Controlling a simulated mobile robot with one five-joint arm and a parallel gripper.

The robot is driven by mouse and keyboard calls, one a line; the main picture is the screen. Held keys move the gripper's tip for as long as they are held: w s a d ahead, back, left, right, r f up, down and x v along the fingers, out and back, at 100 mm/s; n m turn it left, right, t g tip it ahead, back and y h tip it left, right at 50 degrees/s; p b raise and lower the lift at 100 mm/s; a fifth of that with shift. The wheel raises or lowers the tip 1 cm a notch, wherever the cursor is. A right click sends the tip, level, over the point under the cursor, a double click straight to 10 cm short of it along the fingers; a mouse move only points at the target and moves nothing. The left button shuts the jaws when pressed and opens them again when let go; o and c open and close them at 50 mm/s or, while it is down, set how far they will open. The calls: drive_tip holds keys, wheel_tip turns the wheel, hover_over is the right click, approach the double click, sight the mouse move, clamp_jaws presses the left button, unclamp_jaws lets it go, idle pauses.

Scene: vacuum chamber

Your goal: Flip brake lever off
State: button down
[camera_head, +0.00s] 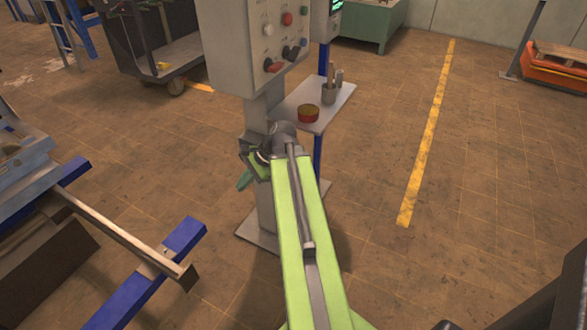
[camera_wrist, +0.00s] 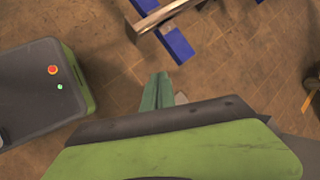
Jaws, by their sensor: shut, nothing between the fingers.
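A grey control panel (camera_head: 240,52) stands on a post near the top middle of the head view. Its face carries a red button (camera_head: 287,18), a red-handled switch (camera_head: 272,66) at the lower edge, dark knobs (camera_head: 290,52) and smaller buttons. I cannot tell which of these is the brake lever. My gripper (camera_head: 243,181) is in front of the post, below the panel and apart from its controls. Its green fingers also show in the wrist view (camera_wrist: 157,90), closed together and empty. The wrist view does not show the panel.
A small shelf (camera_head: 338,94) with a round red tin (camera_head: 308,113) and a cup of tools (camera_head: 329,92) is right of the post. A blue frame with a metal bar (camera_head: 130,240) is at lower left. A dark cart (camera_head: 160,50) stands behind. Floor at right is clear.

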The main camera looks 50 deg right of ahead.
drive_tip(key=s+d+m+t+h+b, duration=0.1)
drive_tip(key=s+d+m+t+b, duration=0.1)
drive_tip(key=s+d+m, duration=0.2)
drive_tip(key=s+d+m+t+b, duration=0.1)
drive_tip(key=s+d+m+t, duration=0.2)
drive_tip(key=d, duration=0.8)
drive_tip(key=s+d+r+m+t+h+b, duration=0.1)
drive_tip(key=s+d+m+t+b, duration=0.1)
drive_tip(key=s+d+m, duration=0.5)
drive_tip(key=shift+d+m+h+b, duration=0.3)
drive_tip(key=shift+d+m, duration=0.25)
drive_tip(key=shift+m, duration=0.55)
drive_tip(key=shift+w, duration=0.1)
drive_tip(key=w+a+f+b, duration=0.1)
drive_tip(key=w, duration=1)
drive_tip(key=shift+w+a+f+b, duration=0.15)
drive_tip(key=shift+a+f+b, duration=0.1)
drive_tip(key=shift+a+b, duration=0.1)
